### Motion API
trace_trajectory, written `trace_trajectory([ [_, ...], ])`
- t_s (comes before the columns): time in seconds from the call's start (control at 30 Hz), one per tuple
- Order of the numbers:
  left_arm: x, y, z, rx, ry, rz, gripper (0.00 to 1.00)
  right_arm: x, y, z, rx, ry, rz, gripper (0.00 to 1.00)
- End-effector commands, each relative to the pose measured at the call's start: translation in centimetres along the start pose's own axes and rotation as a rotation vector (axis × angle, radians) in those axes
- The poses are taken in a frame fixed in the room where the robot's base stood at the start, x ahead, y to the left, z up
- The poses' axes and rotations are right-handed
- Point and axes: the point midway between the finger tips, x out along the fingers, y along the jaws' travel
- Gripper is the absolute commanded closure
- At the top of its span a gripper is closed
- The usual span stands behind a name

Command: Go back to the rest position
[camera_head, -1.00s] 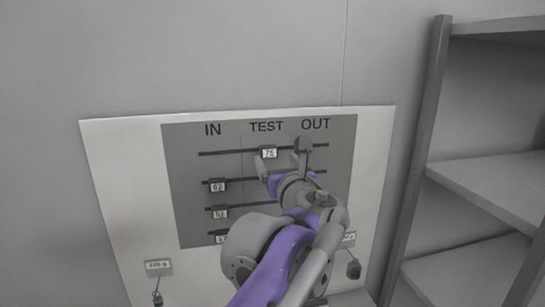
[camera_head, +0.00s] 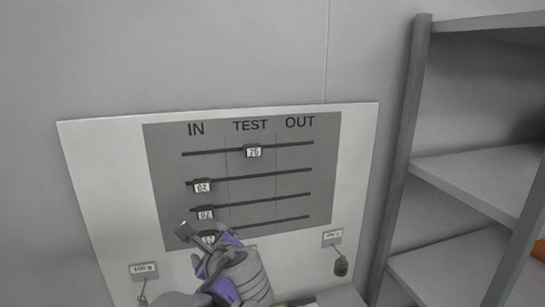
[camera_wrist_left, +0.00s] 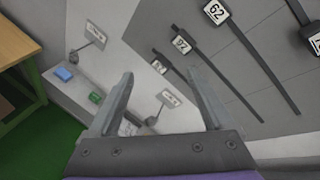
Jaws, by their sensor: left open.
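My left gripper (camera_head: 197,231) is open and empty, low in front of the bottom left of the grey panel (camera_head: 270,180) in the head view. Its two fingers (camera_wrist_left: 160,76) stand apart in the left wrist view, with nothing between them. The panel is marked IN, TEST and OUT and has several dark rails. The top slider (camera_head: 253,152) sits in the TEST column. A second slider (camera_head: 202,186) and a third slider (camera_head: 205,213) sit in the IN column. The lowest slider is partly hidden by my gripper. My right gripper is not in view.
The panel is on a white board (camera_head: 95,190) against the wall. A small dark weight (camera_head: 341,268) hangs at its lower right. A grey shelf unit (camera_head: 404,150) stands at the right. A wooden table (camera_wrist_left: 14,45) shows at the left wrist view's left.

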Motion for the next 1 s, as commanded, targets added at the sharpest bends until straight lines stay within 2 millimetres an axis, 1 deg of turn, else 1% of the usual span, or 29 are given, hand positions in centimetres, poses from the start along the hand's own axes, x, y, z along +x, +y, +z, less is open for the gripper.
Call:
trace_trajectory([
  [0.03, 0.6, 4.1, -0.5, -0.151, 0.031, 0.073, 0.15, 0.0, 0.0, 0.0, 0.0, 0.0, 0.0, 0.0],
  [0.07, 0.7, 6.3, -1.1, -0.252, 0.052, 0.118, 0.15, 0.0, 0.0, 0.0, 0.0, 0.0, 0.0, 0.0],
  [0.1, 0.8, 9.3, -1.9, -0.388, 0.075, 0.179, 0.15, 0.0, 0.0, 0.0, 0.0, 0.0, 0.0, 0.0],
  [0.17, 0.8, 13.8, -3.4, -0.602, 0.104, 0.274, 0.15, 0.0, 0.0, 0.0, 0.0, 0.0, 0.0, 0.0],
  [0.2, 0.5, 16.6, -4.5, -0.749, 0.118, 0.339, 0.15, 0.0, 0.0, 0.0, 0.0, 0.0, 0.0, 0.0],
  [0.27, -0.1, 20.7, -6.5, -0.974, 0.133, 0.439, 0.15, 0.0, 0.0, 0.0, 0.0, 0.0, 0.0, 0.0],
  [0.3, -0.6, 23.2, -7.9, -1.123, 0.137, 0.505, 0.15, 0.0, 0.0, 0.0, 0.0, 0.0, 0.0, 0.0],
  [0.4, -2.1, 28.3, -11.2, -1.467, 0.135, 0.659, 0.15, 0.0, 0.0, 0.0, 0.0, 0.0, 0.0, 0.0],
  [0.43, -2.5, 29.4, -12.1, -1.553, 0.133, 0.699, 0.15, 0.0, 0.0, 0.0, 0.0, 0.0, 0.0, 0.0],
  [0.5, -3.4, 31.4, -13.8, -1.723, 0.126, 0.777, 0.15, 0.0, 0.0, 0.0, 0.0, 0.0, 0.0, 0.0],
  [0.6, -4.2, 32.9, -15.4, -1.878, 0.117, 0.851, 0.15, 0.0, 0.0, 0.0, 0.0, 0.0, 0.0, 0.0],
  [0.63, -4.4, 33.2, -15.7, -1.906, 0.116, 0.866, 0.15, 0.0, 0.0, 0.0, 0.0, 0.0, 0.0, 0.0],
  [0.73, -4.6, 33.5, -16.1, -1.951, 0.113, 0.888, 0.15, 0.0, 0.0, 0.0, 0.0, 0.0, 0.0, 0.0],
  [1.0, -4.6, 33.4, -16.1, -1.95, 0.115, 0.889, 0.15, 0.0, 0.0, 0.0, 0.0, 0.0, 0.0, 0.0],
])
